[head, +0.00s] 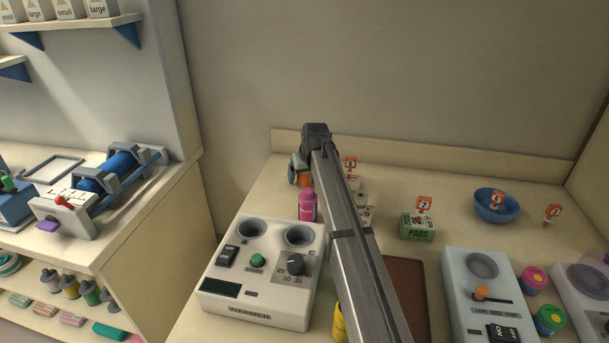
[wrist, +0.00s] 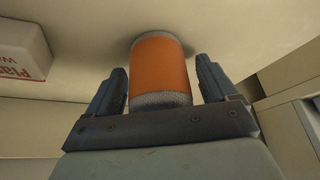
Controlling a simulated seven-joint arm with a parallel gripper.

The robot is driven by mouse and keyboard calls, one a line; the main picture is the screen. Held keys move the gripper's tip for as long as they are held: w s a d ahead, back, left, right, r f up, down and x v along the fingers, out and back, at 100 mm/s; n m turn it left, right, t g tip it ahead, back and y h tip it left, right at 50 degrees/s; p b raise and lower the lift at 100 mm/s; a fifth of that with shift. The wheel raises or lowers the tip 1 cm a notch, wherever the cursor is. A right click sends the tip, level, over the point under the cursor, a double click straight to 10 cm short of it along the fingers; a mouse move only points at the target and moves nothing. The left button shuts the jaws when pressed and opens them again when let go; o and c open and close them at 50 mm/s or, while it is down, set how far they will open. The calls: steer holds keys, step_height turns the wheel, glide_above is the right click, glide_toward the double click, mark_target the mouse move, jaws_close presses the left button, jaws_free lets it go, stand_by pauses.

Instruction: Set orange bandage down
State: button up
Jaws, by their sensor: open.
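The orange bandage (wrist: 160,75) is a roll with an orange wrap and a pale grey end. In the wrist view it stands between the two fingers of my gripper (wrist: 166,88), with a thin gap on each side, and its far end meets the pale surface. In the head view a bit of the bandage (head: 305,179) shows orange at the back of the counter (head: 257,196), mostly hidden by my gripper (head: 298,172) and arm. My gripper is open around it.
A white box with red lettering (wrist: 22,50) lies left of my gripper. A pink bottle (head: 308,206) and a warmer (head: 262,275) stand nearer. A PADS box (head: 417,227) and a blue bowl (head: 496,206) are to the right, with bare counter between.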

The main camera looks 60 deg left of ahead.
steer(key=v, duration=1.2)
steer(key=shift+d+r, duration=0.1)
steer(key=shift+r, duration=0.05)
stand_by(0.4)
